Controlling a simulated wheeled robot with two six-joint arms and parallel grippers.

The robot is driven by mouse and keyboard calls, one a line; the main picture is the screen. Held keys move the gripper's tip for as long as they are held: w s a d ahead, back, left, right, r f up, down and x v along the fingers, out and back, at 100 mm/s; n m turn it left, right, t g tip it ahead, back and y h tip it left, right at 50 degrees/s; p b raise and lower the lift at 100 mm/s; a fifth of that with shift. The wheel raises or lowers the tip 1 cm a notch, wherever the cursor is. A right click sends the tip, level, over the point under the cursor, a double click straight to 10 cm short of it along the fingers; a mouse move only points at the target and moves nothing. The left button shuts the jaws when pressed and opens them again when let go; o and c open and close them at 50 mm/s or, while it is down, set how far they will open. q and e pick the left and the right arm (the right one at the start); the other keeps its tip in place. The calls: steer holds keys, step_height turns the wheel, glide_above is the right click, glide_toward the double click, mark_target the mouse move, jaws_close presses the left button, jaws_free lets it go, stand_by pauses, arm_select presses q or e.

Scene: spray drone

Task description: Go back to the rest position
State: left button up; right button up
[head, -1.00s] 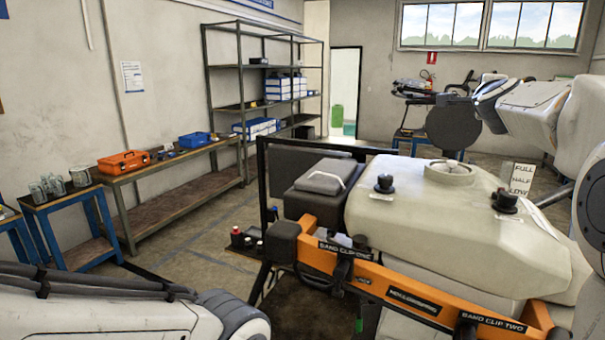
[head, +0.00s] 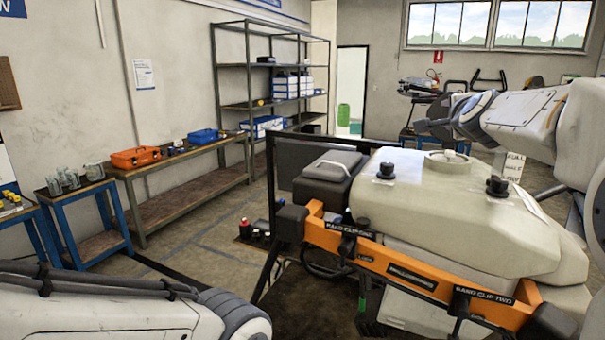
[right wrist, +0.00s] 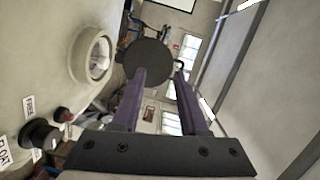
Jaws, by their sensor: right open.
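My right arm reaches in from the right in the head view, with my right gripper (head: 440,124) above the far side of the cream tank (head: 400,210). In the right wrist view my right gripper (right wrist: 160,72) has its two purple fingers apart. A dark round disc (right wrist: 147,58) shows by the left fingertip; I cannot tell whether it touches the finger. The tank's round filler opening (head: 446,158) is below the gripper and also shows in the right wrist view (right wrist: 97,57). My left arm's link is at lower left; its gripper is out of view.
An orange bar (head: 400,272) with band clips runs along the tank's near side. Black knobs (head: 497,186) stand on the tank. Open floor lies between.

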steer(key=s+a+f+n+g+y+b, duration=0.1)
steer(key=s+a+f+n+g+y, duration=0.3)
steer(key=s+a+f+n, duration=0.55)
steer(key=s+a+f+n+g+y+b, duration=0.2)
steer(key=s+a+f+n+g+y, duration=0.15)
steer(key=a+f, duration=1.15)
steer(key=s+a+f+n+g+b, duration=0.1)
steer(key=s+a+f+n+g, duration=0.2)
steer(key=s, duration=0.4)
steer(key=s+a+f+n+g, duration=0.25)
steer(key=s+f+n, duration=0.2)
steer(key=s, duration=0.25)
steer(key=s+d+f+n+g+h+b, duration=0.1)
steer(key=s+d+f+n+g+h, duration=0.1)
steer(key=s+f+n, duration=0.3)
steer(key=s+d+f+g, duration=0.1)
steer(key=s+f, duration=0.3)
steer(key=s, duration=0.6)
steer(key=shift+s+n+b, duration=0.2)
steer(key=shift+n+b, duration=0.1)
steer(key=shift+n, duration=0.05)
steer(key=shift+h, duration=0.25)
